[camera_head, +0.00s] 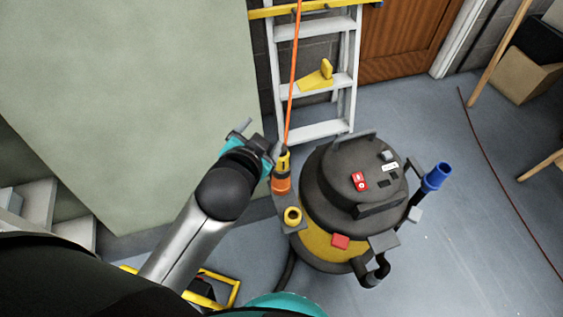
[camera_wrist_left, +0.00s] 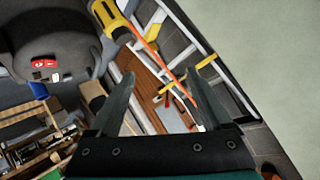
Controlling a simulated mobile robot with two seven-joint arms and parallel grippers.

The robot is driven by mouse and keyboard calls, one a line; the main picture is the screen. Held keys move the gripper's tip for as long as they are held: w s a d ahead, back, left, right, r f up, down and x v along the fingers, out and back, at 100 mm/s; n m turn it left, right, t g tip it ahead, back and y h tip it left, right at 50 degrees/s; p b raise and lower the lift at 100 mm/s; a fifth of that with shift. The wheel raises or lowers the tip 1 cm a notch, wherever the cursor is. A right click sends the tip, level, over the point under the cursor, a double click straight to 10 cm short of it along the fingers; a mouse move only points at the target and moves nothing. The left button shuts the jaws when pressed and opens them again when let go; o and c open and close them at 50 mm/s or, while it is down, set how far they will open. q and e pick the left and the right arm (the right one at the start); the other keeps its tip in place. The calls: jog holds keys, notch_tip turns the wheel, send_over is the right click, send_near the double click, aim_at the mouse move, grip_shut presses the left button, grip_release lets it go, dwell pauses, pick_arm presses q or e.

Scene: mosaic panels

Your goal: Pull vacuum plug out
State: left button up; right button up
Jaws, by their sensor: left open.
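The vacuum (camera_head: 350,185) stands on the floor with a dark round lid, a yellow band and a red switch. Its dark body also shows at the upper left of the left wrist view (camera_wrist_left: 50,30). A yellow plug with an orange base (camera_head: 282,175) stands upright at the vacuum's left side, with an orange cord running up from it. The plug also shows at the top of the left wrist view (camera_wrist_left: 113,20). My left gripper (camera_head: 263,137) is just left of the plug in the head view. Its fingers are apart, with nothing held between them (camera_wrist_left: 160,74).
A ladder (camera_head: 326,131) with a yellow item on a step stands behind the vacuum. A large pale green panel (camera_head: 130,95) is on the left. A cardboard box (camera_head: 525,80) sits at the upper right. Open grey floor lies right of the vacuum.

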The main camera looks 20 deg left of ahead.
pick_arm(q)
jog(key=w+d+r+m+t+h, duration=0.4)
jog(key=d+r+m, duration=0.2)
jog(key=r, duration=0.2)
jog(key=w+d+r+m+t+h, duration=0.4)
jog(key=d+r+m, duration=0.15)
jog(key=r, duration=0.25)
jog(key=s+d+m+g+h, duration=0.5)
jog(key=d+m+g+h, duration=0.8)
jog(key=m, duration=0.6)
jog(key=m+g+y, duration=0.7)
jog(key=m+y, duration=0.4)
jog(key=y, duration=0.9)
send_over(281, 159)
jog(key=w, duration=0.2)
jog(key=f, duration=2.1)
jog(key=shift+s+a, duration=0.1)
jog(key=shift+a, duration=0.2)
